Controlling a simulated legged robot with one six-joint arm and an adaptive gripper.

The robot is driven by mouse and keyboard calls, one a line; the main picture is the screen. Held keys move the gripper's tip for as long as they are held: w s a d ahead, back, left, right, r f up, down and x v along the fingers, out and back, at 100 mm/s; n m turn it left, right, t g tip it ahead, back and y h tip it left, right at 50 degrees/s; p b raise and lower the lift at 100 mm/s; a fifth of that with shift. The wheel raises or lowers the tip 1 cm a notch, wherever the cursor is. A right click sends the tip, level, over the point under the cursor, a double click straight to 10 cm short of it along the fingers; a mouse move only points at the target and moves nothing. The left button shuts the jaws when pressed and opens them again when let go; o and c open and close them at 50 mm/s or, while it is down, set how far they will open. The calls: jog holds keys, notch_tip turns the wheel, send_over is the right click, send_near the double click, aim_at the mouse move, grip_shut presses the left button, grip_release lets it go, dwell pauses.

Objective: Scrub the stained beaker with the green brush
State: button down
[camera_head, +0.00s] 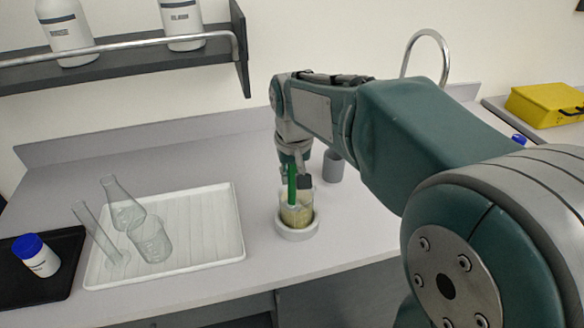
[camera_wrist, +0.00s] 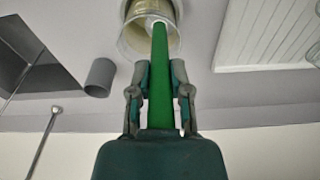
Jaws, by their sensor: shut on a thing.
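The stained beaker (camera_head: 303,214) is clear glass with a yellowish stain and stands in a round white holder (camera_head: 297,233) on the bench. My gripper (camera_head: 295,178) is above it, shut on the green handle of the brush (camera_head: 291,183). In the wrist view the green brush (camera_wrist: 160,75) runs between the two fingers of my gripper (camera_wrist: 160,80) to the mouth of the beaker (camera_wrist: 140,45). The brush's lower end is inside the beaker. How deep its bristles reach is hard to tell.
A grey cup (camera_head: 333,166) stands just behind the beaker. A white drying tray (camera_head: 215,253) with clear glassware is at the left, beside a black tray (camera_head: 45,285) with a blue-capped bottle (camera_head: 37,256). A shelf (camera_head: 120,62) hangs above. A yellow case (camera_head: 545,105) is far right.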

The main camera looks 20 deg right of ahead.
jog(key=shift+f, duration=0.4)
jog(key=shift+d, duration=0.15)
